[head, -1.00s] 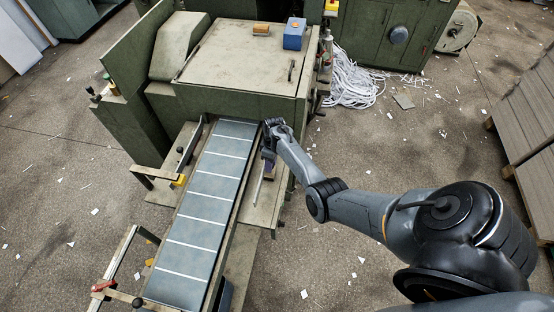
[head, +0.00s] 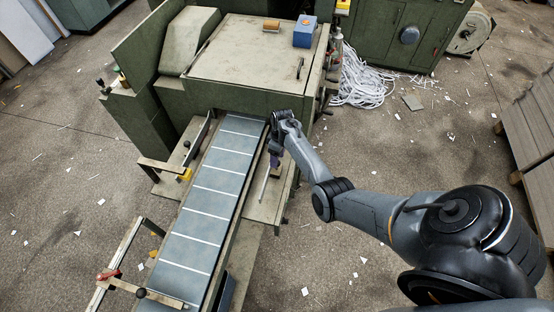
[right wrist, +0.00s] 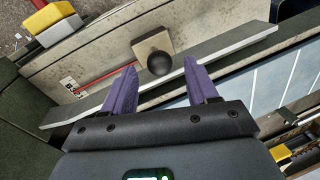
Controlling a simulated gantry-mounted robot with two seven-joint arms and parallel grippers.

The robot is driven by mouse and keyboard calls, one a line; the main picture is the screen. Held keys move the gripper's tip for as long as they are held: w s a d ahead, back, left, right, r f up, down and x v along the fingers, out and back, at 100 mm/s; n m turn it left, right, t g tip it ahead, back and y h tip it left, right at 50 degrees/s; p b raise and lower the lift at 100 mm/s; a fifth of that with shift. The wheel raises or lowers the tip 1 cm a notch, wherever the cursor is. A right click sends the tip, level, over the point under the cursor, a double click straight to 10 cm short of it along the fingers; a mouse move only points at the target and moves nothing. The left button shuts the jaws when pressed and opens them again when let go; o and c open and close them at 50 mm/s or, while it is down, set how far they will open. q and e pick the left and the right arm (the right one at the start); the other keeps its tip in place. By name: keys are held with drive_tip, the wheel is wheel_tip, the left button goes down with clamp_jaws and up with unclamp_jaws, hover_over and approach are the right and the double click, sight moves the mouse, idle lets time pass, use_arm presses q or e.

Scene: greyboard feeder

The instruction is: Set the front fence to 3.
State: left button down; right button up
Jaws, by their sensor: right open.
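In the right wrist view, a black ball knob (right wrist: 159,62) stands on a beige block beside a long grey fence bar (right wrist: 215,48). A thin red pointer (right wrist: 108,76) runs left from the block toward a small white scale plate (right wrist: 71,88) with printed marks, too small to read surely. My right gripper (right wrist: 160,68) is open, its purple fingers on either side of the view below the knob; whether they touch it I cannot tell. In the head view, the right gripper (head: 275,160) is over the ledge right of the belt, near the pale fence strip (head: 265,185). My left gripper is out of view.
The blue belt (head: 210,205) with white crosslines runs out from the green machine (head: 240,60). A framed rail with a red handle (head: 108,275) stands at the lower left. A blue box (head: 304,32) sits on the machine top. Floor right of the ledge is open.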

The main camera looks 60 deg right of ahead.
wheel_tip(320, 180, up, 8)
drive_tip(key=d, duration=0.1)
drive_tip(key=shift+w+d+r+p, duration=0.15)
drive_tip(key=shift+d+r+p, duration=0.1)
drive_tip(key=shift+d+p, duration=0.1)
